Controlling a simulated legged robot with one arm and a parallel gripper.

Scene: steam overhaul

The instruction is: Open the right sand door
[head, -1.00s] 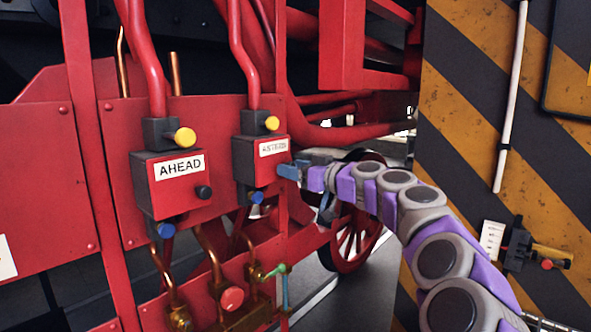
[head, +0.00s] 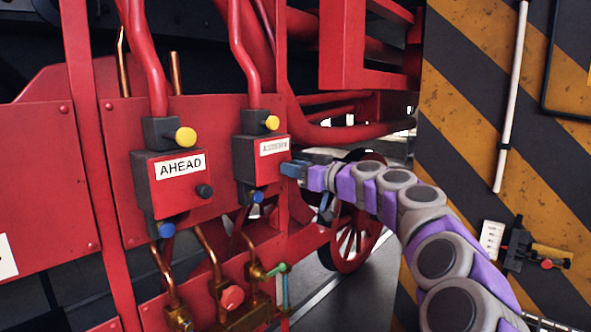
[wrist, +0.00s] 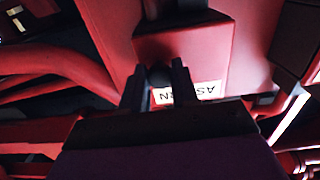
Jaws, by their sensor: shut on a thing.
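The right box (head: 261,160) is red with black sides, and its white label is blurred in the head view. The wrist view shows the same box (wrist: 186,50) with its label upside down, partly covered, reading like ASTERN. My gripper (head: 289,170) is at the lower right of this box's front. In the wrist view my gripper (wrist: 158,78) has its two fingers shut on a small black knob (wrist: 160,74) beside the label. The knob is hidden behind my fingers in the head view. The left box (head: 172,180), labelled AHEAD, has a similar black knob (head: 204,191).
Red pipes (head: 240,50) run down into both boxes. A spoked red wheel (head: 352,240) stands behind my arm. A black-and-yellow striped wall (head: 470,130) is close on the right.

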